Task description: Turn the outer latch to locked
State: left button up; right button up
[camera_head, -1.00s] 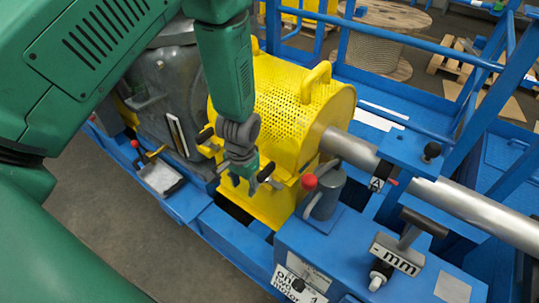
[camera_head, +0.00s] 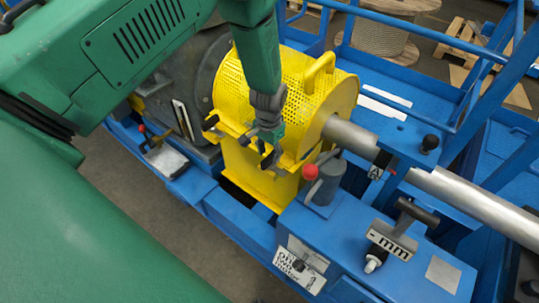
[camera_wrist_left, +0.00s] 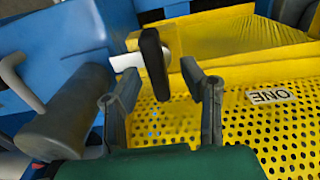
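The yellow perforated guard (camera_head: 250,85) carries two dark-handled latches on its front edge. One latch (camera_head: 210,124) is at the guard's left end. The other latch (camera_head: 270,159) is at the right end, by the red-knobbed lever, with my left gripper (camera_head: 262,143) right at it. In the left wrist view, this latch's black handle (camera_wrist_left: 154,62) stands between the fingertips of my open left gripper (camera_wrist_left: 160,82). A gap shows on both sides; I cannot tell whether either finger touches it. My right gripper is not in view.
A red-knobbed lever (camera_head: 310,172) on a grey cylinder stands close right of the left gripper. A steel shaft (camera_head: 350,138) runs right from the guard. Blue frame rails (camera_head: 410,40) rise behind. A T-handled "mm" plate (camera_head: 392,240) stands at front right.

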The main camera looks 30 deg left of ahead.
pick_arm(q)
jog(key=shift+d+f, duration=0.1)
jog(key=shift+f, duration=0.6)
jog(key=shift+d+f, duration=0.1)
grip_shut()
